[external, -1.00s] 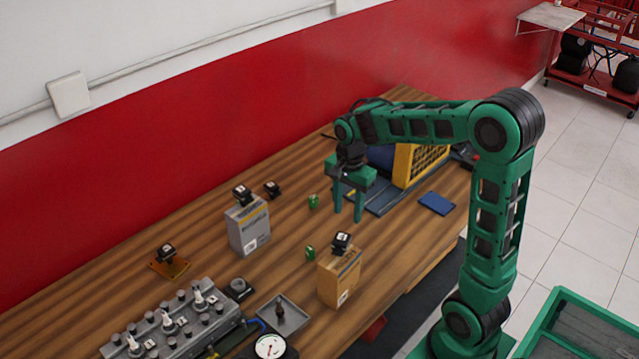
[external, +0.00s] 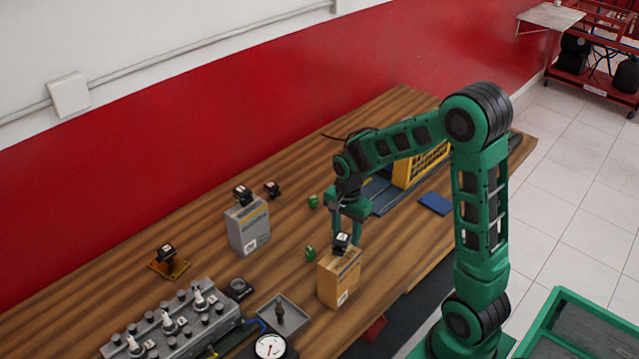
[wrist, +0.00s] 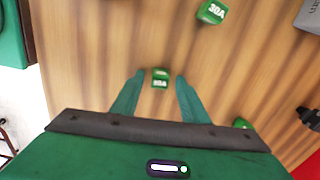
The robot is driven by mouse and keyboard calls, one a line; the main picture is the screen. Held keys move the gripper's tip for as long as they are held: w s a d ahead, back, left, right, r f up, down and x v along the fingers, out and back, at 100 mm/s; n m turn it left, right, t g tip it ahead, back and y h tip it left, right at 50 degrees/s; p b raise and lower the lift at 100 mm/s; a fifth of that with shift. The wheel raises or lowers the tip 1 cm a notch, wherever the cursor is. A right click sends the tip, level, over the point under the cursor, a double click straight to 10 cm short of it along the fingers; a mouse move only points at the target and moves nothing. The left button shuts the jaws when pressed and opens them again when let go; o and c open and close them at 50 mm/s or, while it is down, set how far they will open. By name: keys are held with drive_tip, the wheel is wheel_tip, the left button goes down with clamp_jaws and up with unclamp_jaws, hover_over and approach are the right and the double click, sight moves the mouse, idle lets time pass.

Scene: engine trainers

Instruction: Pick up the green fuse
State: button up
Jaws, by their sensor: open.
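A small green fuse (wrist: 160,78) shows in the wrist view between the tips of my gripper's (wrist: 160,86) two fingers. The fingers are open, with a gap on each side of the fuse. I cannot tell how far the tips are above the table. This fuse is hidden in the external view. Two other green fuses stand on the table. One, marked 30A, is at the wrist view's top (wrist: 211,12) and beside the orange box in the external view (external: 310,254). Another is at right in the wrist view (wrist: 241,123) and farther back externally (external: 313,201).
An orange box (external: 337,282) with a black relay (external: 341,240) on top stands close in front of my gripper. A grey box (external: 248,233) stands to the left. A blue pad (external: 435,203) lies to the right.

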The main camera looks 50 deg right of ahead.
clamp_jaws()
drive_tip(key=shift+r, duration=0.1)
